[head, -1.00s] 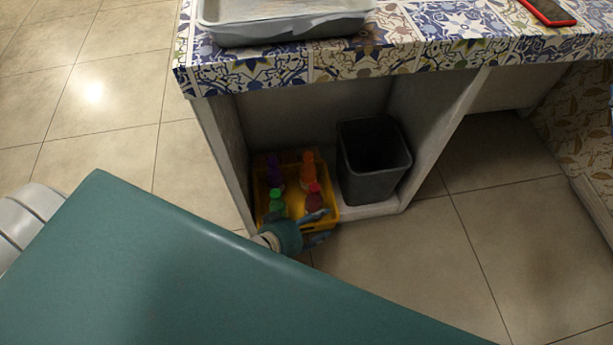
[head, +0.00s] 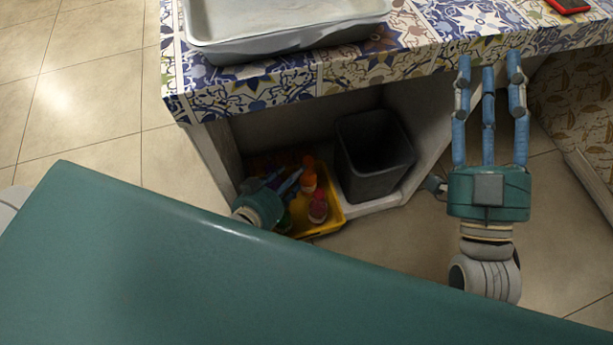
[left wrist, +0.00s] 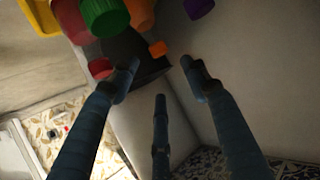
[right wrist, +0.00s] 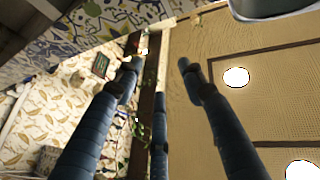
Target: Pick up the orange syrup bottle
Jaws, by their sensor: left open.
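The orange syrup bottle (head: 309,177) stands in a yellow crate (head: 324,228) on the low shelf under the counter. My left gripper (head: 287,182) is over the crate, with its fingers open just left of the orange bottle; contact cannot be told. In the left wrist view, the orange bottle (left wrist: 141,12) shows at the top, beyond the spread, empty fingers. A red bottle (head: 318,208) stands in front of it. A green bottle (left wrist: 104,16) and a purple bottle (left wrist: 197,7) are nearby, mostly hidden in the head view. My right gripper (head: 489,72) is open and empty, right of the shelf.
A dark grey bin (head: 373,160) stands right of the crate on the same shelf. The tiled counter (head: 290,85) overhangs both, with a grey tray (head: 285,40) and a red-edged device (head: 568,6) on top. The shelf's side wall (head: 218,155) is close on the left.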

